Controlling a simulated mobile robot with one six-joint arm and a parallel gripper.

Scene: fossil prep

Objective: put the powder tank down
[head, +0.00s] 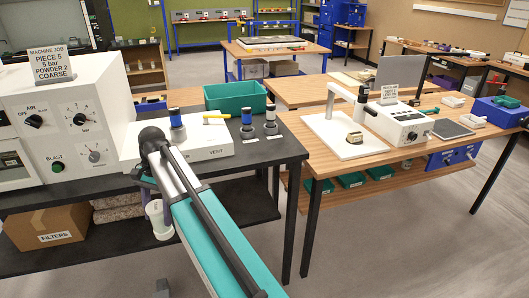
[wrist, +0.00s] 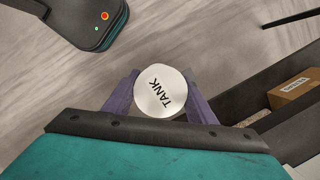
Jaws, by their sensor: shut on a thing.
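The powder tank (wrist: 162,90) is a white cylinder with a round top lettered TANK. My gripper (wrist: 158,98) is shut on it, with one purple finger on each side. In the head view the tank (head: 159,219) hangs below my arm, in front of the dark bench and lower than its top. Most of the gripper is hidden behind my arm there. Bare floor shows around the tank in the wrist view.
A wooden table (head: 345,172) stands right.

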